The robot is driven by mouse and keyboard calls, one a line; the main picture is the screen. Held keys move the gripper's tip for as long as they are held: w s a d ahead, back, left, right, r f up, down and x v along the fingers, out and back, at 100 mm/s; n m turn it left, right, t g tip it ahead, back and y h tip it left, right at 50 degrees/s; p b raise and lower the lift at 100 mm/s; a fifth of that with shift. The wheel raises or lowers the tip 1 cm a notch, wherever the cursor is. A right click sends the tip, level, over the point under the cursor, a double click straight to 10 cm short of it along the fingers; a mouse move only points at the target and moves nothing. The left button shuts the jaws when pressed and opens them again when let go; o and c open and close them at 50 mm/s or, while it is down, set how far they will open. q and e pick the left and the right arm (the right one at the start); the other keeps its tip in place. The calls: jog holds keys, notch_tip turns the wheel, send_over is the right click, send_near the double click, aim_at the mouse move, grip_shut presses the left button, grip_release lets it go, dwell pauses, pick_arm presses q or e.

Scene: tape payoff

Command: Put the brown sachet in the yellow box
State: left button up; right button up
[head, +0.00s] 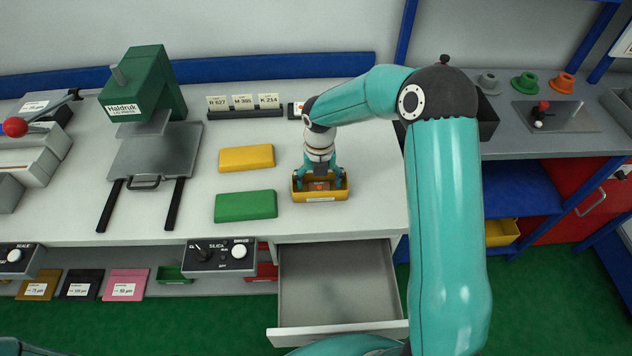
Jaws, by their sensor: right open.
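The yellow box (336,196) stands on the white worktop, right of the flat yellow and green blocks, with a white label on its front. My right gripper (320,183) points straight down into the box, its teal fingers apart. A small brown-orange patch, probably the brown sachet (319,187), shows inside the box between and below the fingers. The fingers partly hide it, and I cannot tell if they touch it. My left gripper is not in view.
A yellow block (246,158) and a green block (246,206) lie left of the box. A green press (145,85) stands further left. Card holders (245,112) stand behind. An open, empty drawer (338,285) sticks out below the worktop's front edge.

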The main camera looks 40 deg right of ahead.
aim_at(319, 184)
notch_tip(319, 184, up, 7)
jog(key=p, duration=0.5)
jog(key=shift+f, duration=0.2)
notch_tip(319, 184, up, 6)
jog(key=shift+f, duration=0.25)
